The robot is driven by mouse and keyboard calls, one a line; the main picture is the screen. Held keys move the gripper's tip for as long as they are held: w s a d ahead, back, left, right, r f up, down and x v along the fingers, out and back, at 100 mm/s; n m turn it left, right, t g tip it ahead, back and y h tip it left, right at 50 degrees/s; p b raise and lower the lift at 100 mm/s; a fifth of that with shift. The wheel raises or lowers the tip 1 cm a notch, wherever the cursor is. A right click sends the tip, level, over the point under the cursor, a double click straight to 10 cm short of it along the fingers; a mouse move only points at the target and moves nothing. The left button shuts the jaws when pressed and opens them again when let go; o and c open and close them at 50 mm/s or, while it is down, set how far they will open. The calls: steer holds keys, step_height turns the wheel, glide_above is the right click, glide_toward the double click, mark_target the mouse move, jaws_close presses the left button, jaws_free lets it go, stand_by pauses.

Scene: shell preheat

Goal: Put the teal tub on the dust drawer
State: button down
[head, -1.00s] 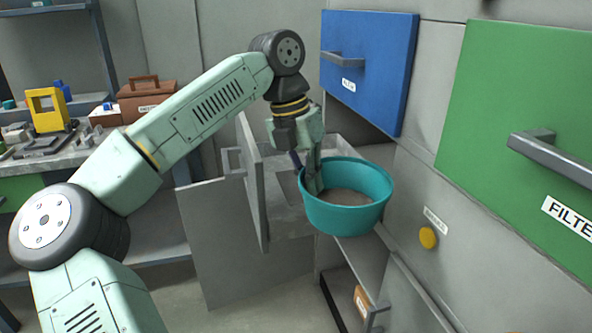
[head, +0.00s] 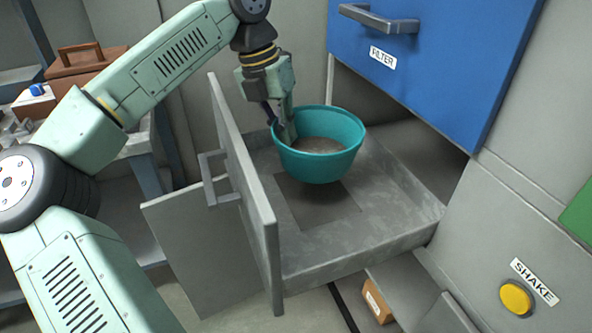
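The teal tub (head: 325,163) is a round open tub with greyish-brown material inside. My gripper (head: 287,128) is shut on its left rim and holds it upright. The tub hangs over the pulled-out grey drawer (head: 400,235), which seems to be the dust drawer, though no label on it shows. A dark square patch lies on the drawer's floor below the tub. The tub appears to be above the floor, but the exact gap is hard to tell. The fingertip inside the tub is partly hidden.
The drawer's tall front panel with a handle (head: 221,190) stands left of the tub. A blue FILTER panel (head: 430,70) overhangs at upper right. A yellow SHAKE button (head: 515,298) is at lower right. The drawer's right part is bare.

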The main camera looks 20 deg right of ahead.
steer(key=shift+w+a+f+x, duration=0.1)
steer(key=shift+a+x, duration=0.2)
steer(key=shift+x, duration=1.05)
steer(key=shift+w+a+f+x, duration=0.1)
steer(key=shift+a+x, duration=0.2)
steer(key=shift+x, duration=1)
steer(key=shift+w+a+f+x, duration=0.1)
steer(key=shift+a+x, duration=0.2)
steer(key=shift+x, duration=1.05)
steer(key=c, duration=1.8)
jaws_free()
steer(key=shift+r, duration=0.1)
steer(key=shift+r, duration=0.1)
steer(key=v, duration=1.2)
steer(key=shift+d, duration=0.1)
